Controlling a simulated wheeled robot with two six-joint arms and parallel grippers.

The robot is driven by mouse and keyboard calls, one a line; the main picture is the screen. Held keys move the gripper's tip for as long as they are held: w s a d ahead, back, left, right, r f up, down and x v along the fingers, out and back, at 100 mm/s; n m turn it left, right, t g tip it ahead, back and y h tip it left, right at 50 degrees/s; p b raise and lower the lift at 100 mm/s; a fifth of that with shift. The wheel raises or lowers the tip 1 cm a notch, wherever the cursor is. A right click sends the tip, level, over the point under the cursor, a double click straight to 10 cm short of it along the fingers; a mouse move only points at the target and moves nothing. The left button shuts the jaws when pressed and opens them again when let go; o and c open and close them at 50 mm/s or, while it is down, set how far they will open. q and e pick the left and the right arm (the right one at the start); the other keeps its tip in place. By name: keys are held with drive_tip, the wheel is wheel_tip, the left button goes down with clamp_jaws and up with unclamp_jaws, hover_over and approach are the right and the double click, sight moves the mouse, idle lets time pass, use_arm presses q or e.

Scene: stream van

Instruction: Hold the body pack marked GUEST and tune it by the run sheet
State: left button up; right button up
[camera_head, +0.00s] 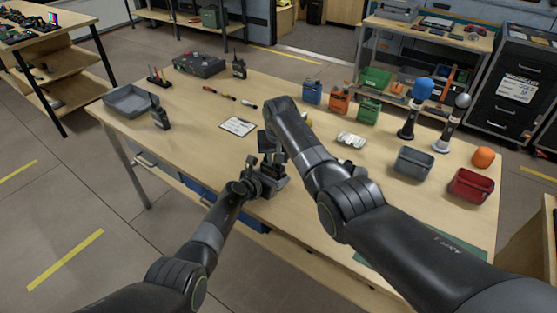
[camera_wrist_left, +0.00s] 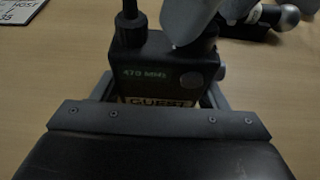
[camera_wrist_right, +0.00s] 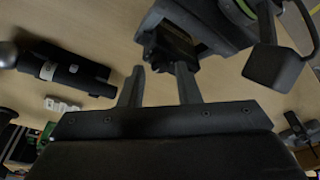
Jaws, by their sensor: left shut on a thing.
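The body pack (camera_wrist_left: 168,75) is a dark box with a yellow GUEST label, a small readout that seems to say 470 MHz, and a black antenna at its top left. My left gripper (camera_head: 268,180) is shut on it and holds it upright near the table's front edge. My right gripper (camera_wrist_right: 160,72) is open, with its two fingers apart and close to the top of the pack, which also shows in the right wrist view (camera_wrist_right: 178,38). In the left wrist view, a right finger covers the pack's top right, so contact is unclear. The run sheet (camera_head: 238,126) lies flat behind.
Two other black radio-like packs stand on the table, one at left (camera_head: 161,119) and one at the back (camera_head: 239,68). A grey tray (camera_head: 127,100) is at left. Small bins (camera_head: 414,162), two microphones (camera_head: 447,128) and an orange ball (camera_head: 484,157) fill the right side.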

drive_tip(key=shift+w+v, duration=0.2)
drive_tip(key=shift+v, duration=0.55)
drive_tip(key=shift+w+v, duration=0.15)
drive_tip(key=shift+v, duration=0.6)
drive_tip(key=shift+w+v, duration=0.2)
drive_tip(key=shift+v, duration=0.6)
drive_tip(key=shift+r, duration=0.1)
drive_tip(key=n, duration=0.3)
drive_tip(key=shift+y, duration=0.3)
drive_tip(key=shift+f, duration=2.85)
drive_tip(key=shift+d+f+n, duration=0.1)
drive_tip(key=shift+f+n, duration=0.1)
drive_tip(key=shift+n, duration=0.1)
drive_tip(key=n+y, duration=0.1)
drive_tip(key=n, duration=0.3)
drive_tip(key=shift+w+d+g, duration=0.1)
drive_tip(key=shift+g, duration=0.2)
drive_tip(key=n, duration=0.3)
drive_tip(key=shift+n+g+y, duration=0.3)
drive_tip(key=shift+g, duration=0.1)
drive_tip(key=shift+w, duration=0.1)
